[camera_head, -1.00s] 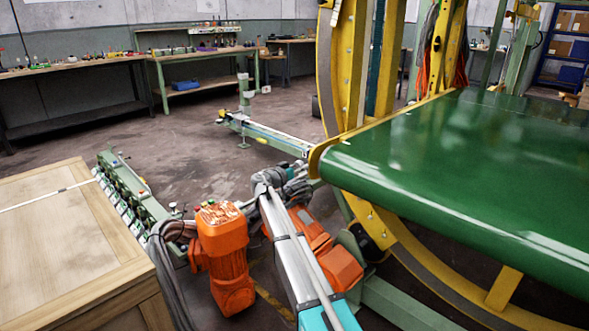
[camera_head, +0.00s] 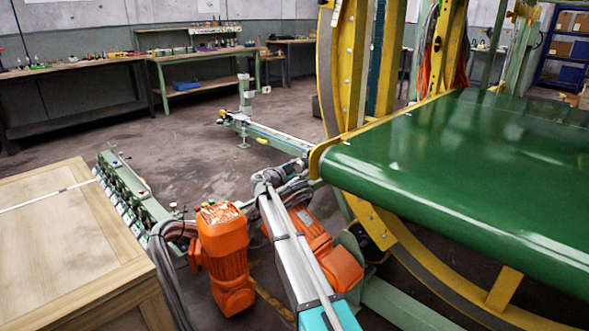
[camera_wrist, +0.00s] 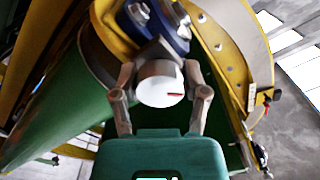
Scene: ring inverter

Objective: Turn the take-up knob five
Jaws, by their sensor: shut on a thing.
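The take-up knob (camera_wrist: 155,92) is a white round knob with a short red mark on the right of its face in the wrist view. My gripper (camera_wrist: 160,80) is shut on it, with one grey finger on each side. The knob sits below a dark blue bolted bracket (camera_wrist: 160,20) on the yellow frame. In the head view, my arm reaches to the lower edge of the ring machine, beside the green belt. The knob cannot be made out there.
The green belt (camera_head: 460,170) and yellow ring (camera_head: 330,65) stand close on the right. A wooden crate (camera_head: 60,250) fills the lower left. Open floor (camera_head: 200,140) lies behind.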

